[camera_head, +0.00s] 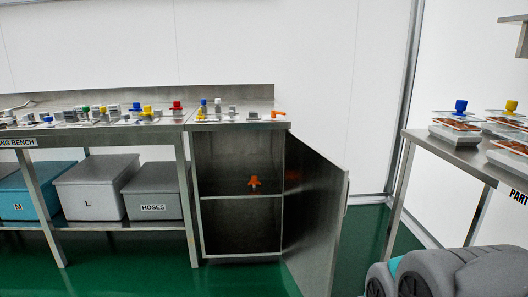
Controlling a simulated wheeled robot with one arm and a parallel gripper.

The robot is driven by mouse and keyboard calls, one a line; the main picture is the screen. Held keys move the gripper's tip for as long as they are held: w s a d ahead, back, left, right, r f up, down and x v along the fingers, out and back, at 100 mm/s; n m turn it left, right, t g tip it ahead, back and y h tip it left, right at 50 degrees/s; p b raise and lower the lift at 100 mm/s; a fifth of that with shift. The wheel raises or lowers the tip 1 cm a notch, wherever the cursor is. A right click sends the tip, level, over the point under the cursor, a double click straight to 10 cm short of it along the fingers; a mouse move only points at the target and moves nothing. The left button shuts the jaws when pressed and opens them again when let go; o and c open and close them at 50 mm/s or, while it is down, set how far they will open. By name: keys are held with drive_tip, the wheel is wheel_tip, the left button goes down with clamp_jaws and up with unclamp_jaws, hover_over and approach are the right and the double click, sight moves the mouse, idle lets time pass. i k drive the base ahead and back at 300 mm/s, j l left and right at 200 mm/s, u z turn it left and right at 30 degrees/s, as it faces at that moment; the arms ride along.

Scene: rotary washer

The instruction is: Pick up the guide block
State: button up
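I cannot tell for sure which thing is the guide block. A small orange piece (254,182) stands on the middle shelf of the open metal cabinet (240,197). Another orange piece (278,114) lies at the right end of the bench top above the cabinet. Several small blue, yellow, green, red and grey parts stand along the bench top, too small to make out well. My gripper is not in view; only grey and teal links of my arm (455,272) show at the lower right.
The cabinet door (315,205) stands open to the right. A long bench (92,128) holds boxes on its lower shelf: a teal one (20,204), a grey L box (97,186) and a HOSES box (155,196). A parts table (447,152) with trays stands right. Green floor (362,235) lies between.

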sight(72, 114)
drive_tip(key=j+u, duration=0.1)
drive_tip(key=u, duration=1.3)
